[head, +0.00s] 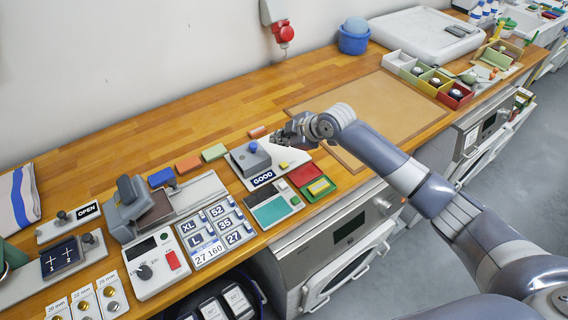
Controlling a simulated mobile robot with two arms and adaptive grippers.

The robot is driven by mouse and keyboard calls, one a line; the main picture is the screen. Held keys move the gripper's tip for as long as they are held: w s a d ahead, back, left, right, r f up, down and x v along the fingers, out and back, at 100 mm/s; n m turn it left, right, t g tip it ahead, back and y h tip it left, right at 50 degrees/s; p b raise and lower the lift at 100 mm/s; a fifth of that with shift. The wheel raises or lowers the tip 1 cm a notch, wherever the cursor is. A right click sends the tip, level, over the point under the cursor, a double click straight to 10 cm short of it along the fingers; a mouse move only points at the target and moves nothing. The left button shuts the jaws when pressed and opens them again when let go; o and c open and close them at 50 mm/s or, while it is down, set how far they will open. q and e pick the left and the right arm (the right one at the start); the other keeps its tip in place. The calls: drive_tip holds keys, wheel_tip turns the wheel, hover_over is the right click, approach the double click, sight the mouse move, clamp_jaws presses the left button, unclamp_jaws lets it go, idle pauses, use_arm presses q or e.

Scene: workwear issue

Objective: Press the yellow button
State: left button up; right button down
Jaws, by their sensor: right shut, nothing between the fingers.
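The small yellow button (284,165) sits on the right part of a white panel (296,157) in the head view, beside a grey box with a blue knob (253,147) and above the GOOD label (263,178). My right gripper (281,137) comes in from the right. It is shut and empty, over the far edge of the panel and beyond the button. It looks apart from the button, but its height above the panel is hard to tell. My left gripper is not in view.
Left of the panel stand a size display (210,238), a white box with a red switch (158,265) and a grey clamp-like device (130,200). Red and green-yellow pads (319,187) lie close on the right. A tan mat (385,105) lies bare behind my arm.

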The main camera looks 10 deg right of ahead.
drive_tip(key=shift+w+d+r, duration=0.3)
drive_tip(key=shift+r, duration=0.1)
drive_tip(key=shift+f, duration=0.1)
drive_tip(key=b, duration=0.7)
hover_over(283, 166)
wheel_tip(283, 166, down, 8)
drive_tip(key=shift+f, duration=0.4)
idle(0.6)
drive_tip(key=shift+f, duration=0.4)
